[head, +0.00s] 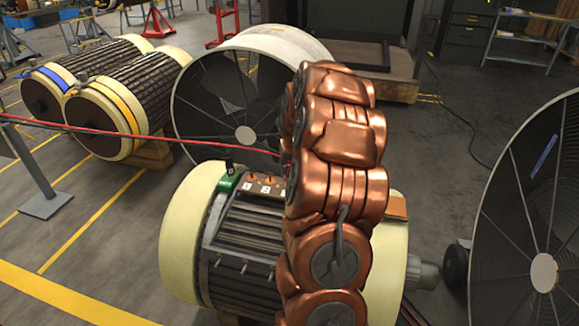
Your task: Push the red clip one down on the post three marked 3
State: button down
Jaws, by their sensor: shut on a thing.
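A motor with cream end rings (185,235) stands in front of me, with a terminal board on top. Plates marked 1 (248,186) and 2 (266,189) show there, with small copper-coloured posts behind them. The post marked 3 is hidden behind my copper arm, or too small to make out. A red cable (150,133) runs in from the left and passes behind my arm above the board. The red clip at its end is hidden. My gripper's fingers are also hidden behind my arm, so I cannot see what they touch.
A black plug (229,166) stands by a green label (229,182) on the board's left. A large fan (240,95) stands behind the motor and another (535,215) at right. Two rotors (120,95) lie at left. Floor is free at front left.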

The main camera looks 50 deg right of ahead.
jog(key=shift+f, duration=0.25)
jog(key=c, duration=0.8)
grip_release()
jog(key=shift+r, duration=0.1)
jog(key=v, duration=1.1)
jog(key=shift+s+a+r, duration=0.15)
jog(key=shift+s+r, duration=0.05)
jog(key=shift+r, duration=0.15)
